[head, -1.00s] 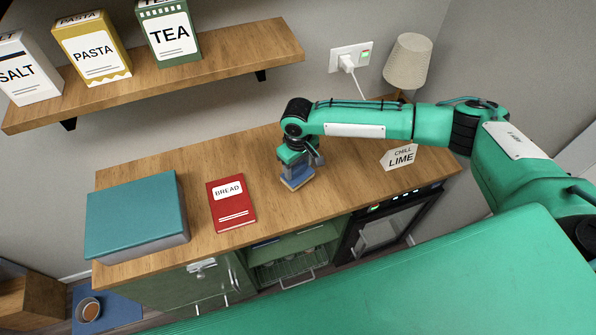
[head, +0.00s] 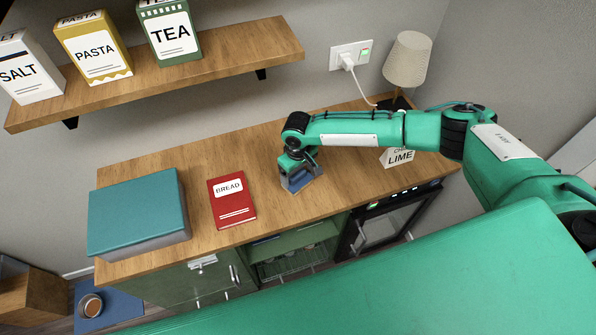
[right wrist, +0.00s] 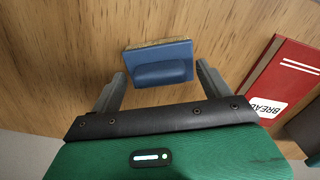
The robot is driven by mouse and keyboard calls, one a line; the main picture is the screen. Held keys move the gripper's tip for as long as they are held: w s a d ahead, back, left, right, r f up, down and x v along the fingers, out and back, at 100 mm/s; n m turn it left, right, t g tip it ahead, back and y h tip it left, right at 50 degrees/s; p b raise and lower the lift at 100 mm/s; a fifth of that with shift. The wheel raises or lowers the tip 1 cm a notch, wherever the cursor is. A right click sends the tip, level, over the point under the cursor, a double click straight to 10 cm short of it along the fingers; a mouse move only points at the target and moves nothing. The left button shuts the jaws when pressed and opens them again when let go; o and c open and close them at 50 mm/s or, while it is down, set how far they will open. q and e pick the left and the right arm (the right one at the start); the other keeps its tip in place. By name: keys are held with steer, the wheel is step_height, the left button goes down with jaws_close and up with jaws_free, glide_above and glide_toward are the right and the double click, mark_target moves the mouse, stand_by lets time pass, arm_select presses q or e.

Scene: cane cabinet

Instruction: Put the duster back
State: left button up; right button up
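The duster (head: 300,183) is a blue block with a raised blue handle. It lies on the wooden cabinet top, right of the red BREAD book. My right gripper (head: 304,181) is right over it, pointing down. In the right wrist view the duster (right wrist: 158,62) shows between and just beyond the fingertips of my right gripper (right wrist: 160,72). The fingers are apart, with a gap on each side of the handle, so the gripper is open and holds nothing. The underside of the duster is mostly hidden. My left gripper is out of view.
A LIME card (head: 399,158) and a lamp (head: 407,60) are to the right, near my forearm. A wall shelf (head: 220,62) with boxes hangs above. An open green compartment (head: 297,250) is below.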

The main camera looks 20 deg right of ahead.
mark_target(298, 174)
step_height(298, 174, up, 12)
steer(key=b, duration=0.2)
stand_by(0.4)
stand_by(0.4)
